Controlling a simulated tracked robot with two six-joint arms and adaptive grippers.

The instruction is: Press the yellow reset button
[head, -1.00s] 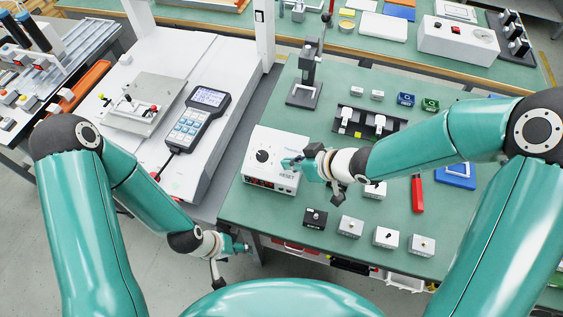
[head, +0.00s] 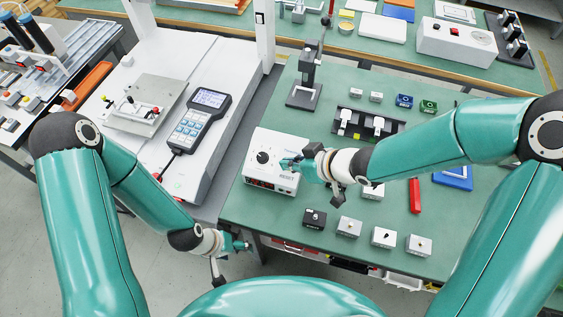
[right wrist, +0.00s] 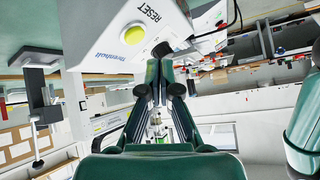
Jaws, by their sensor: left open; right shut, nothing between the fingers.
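The white control box (head: 262,178) stands on the left part of the green bench, with a black knob (head: 262,157) and a RESET label on top. The round yellow reset button (right wrist: 134,35) shows beside the RESET label in the right wrist view; in the head view my right gripper hides it. My right gripper (head: 288,164) is shut and empty, over the right part of the box top. In the right wrist view its fingertips (right wrist: 163,68) are near the box; I cannot tell whether they touch it. My left gripper (head: 242,247) is open and empty, low in front of the bench's left edge.
A white machine with a grey handheld keypad (head: 198,118) stands left of the box. A black stand (head: 304,85) is behind it. Several small switch boxes (head: 349,227) and a red object (head: 415,195) lie to the front and right.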

